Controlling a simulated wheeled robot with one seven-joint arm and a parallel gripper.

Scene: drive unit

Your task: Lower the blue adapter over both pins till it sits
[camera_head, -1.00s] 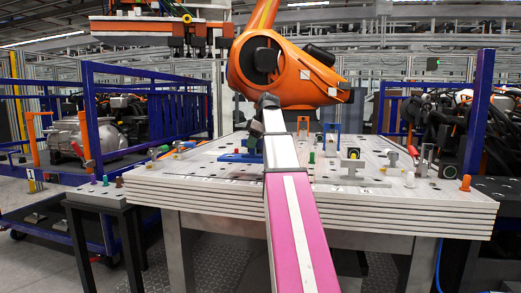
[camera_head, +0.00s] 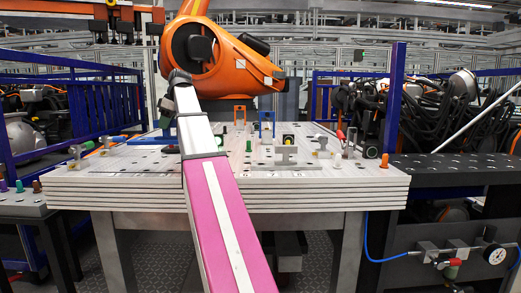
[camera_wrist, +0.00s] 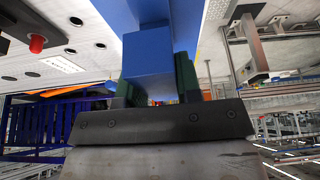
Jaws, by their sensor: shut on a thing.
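The blue adapter (camera_wrist: 148,62) fills the upper middle of the wrist view as a plain blue block with a wider blue part above it. My gripper (camera_wrist: 158,82) is shut on it, with a dark green finger on each side. In the head view my pink and white arm reaches over the light table (camera_head: 300,187), and I cannot make out the gripper there. Several small pins and posts stand on the table, among them a green one (camera_head: 248,146). I cannot tell which two are the adapter's pins. The adapter's underside and any contact are hidden.
A large orange machine arm (camera_head: 220,60) stands behind the table. Metal brackets (camera_head: 286,154) stand on the table. A black bench (camera_head: 455,180) with a gauge (camera_head: 495,254) is at the right. A red knob (camera_wrist: 37,43) shows at upper left in the wrist view.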

